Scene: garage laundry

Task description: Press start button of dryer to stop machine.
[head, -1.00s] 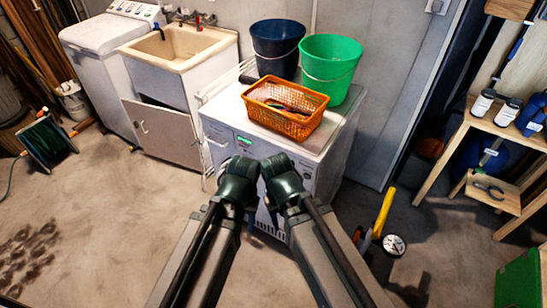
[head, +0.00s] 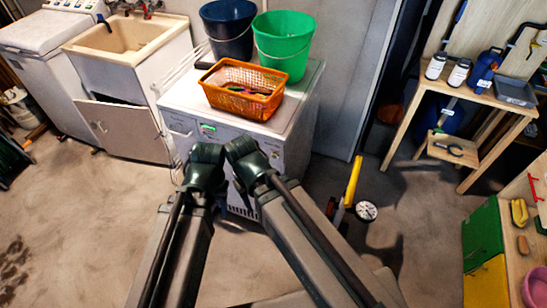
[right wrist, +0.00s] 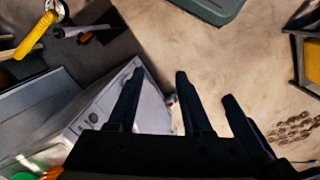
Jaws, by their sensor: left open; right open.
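The dryer (head: 300,105) is the white machine in the middle of the head view, with a green-lit display (head: 208,128) on its front panel. Its start button is too small to make out. My two arms reach up to the dryer's front and cover part of it. My left gripper (head: 180,172) shows only partly, in front of the dryer's left side; it is open and empty. My right gripper is hidden behind its arm in the head view. In the right wrist view, my right gripper (right wrist: 160,73) is open and empty, with the dryer (right wrist: 112,95) beyond it.
An orange basket (head: 240,92), a blue bucket (head: 228,32) and a green bucket (head: 284,48) stand on the dryer. A sink cabinet (head: 125,125) is to the left. A yellow-handled tool (head: 353,182) and a gauge (head: 367,211) are at the right. Floor at left is clear.

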